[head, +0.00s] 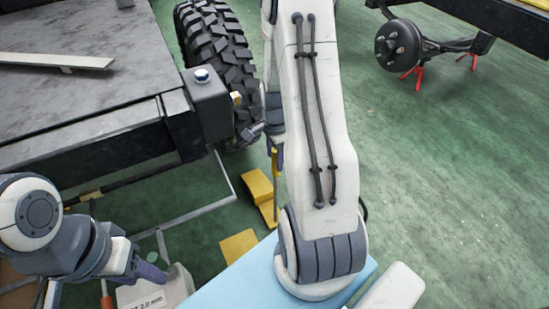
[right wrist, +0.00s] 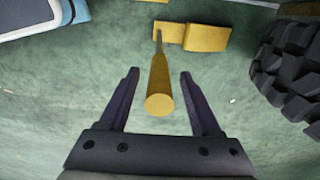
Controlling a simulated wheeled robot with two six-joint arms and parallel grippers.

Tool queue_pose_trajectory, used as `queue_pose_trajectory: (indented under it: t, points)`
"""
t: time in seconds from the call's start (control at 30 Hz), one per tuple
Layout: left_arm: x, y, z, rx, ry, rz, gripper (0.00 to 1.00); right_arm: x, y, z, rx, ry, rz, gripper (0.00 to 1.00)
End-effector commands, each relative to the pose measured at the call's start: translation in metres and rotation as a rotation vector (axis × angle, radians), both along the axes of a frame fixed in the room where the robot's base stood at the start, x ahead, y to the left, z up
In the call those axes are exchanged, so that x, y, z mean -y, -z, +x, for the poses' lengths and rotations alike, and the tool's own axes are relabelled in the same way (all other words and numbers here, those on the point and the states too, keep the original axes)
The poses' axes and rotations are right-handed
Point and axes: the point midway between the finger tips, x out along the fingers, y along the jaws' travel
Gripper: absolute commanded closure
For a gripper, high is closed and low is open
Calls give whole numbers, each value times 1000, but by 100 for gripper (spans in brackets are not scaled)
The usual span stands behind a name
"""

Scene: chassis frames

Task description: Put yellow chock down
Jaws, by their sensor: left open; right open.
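A yellow chock (head: 257,186) lies on the green floor beside the big tyre, partly hidden by my right arm. In the right wrist view the yellow chock (right wrist: 205,38) shows at the top, with a yellow handle (right wrist: 159,85) running toward the camera. My right gripper (right wrist: 158,76) is open, with one finger on each side of the handle and a visible gap on both sides. In the head view my right gripper is mostly hidden by its arm. My left gripper (head: 165,275) is open at the lower left, above a pale labelled item (head: 155,298).
A large black tyre (head: 222,62) stands beside the dark chassis bed (head: 85,85). Another yellow piece (head: 238,247) lies by a light blue surface (head: 228,290). An axle hub (head: 398,45) with red stands is at the upper right. The floor on the right is clear.

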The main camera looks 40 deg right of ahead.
Motion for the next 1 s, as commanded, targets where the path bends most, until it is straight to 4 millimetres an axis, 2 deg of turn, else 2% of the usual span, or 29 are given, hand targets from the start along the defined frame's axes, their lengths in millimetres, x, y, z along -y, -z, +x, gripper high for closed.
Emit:
queue_pose_trajectory:
  t: [0.03, 0.2, 0.43, 0.63, 1.0]
  points:
    - [0, -11, 0, 0, 0, 0, 50, 0, -16, 0, 2, 0, -1, 35]
    - [0, -31, 0, 0, 0, 0, 50, 0, -55, 1, 4, 0, -2, 35]
    - [0, -50, 0, 0, 0, 0, 50, 0, -95, 0, 2, 0, -1, 35]
    - [0, -55, 0, 0, 0, 0, 50, 0, -108, 0, 0, 0, 0, 35]
    - [0, -54, 0, 0, 0, 0, 50, 0, -108, 0, -1, 0, 0, 35]
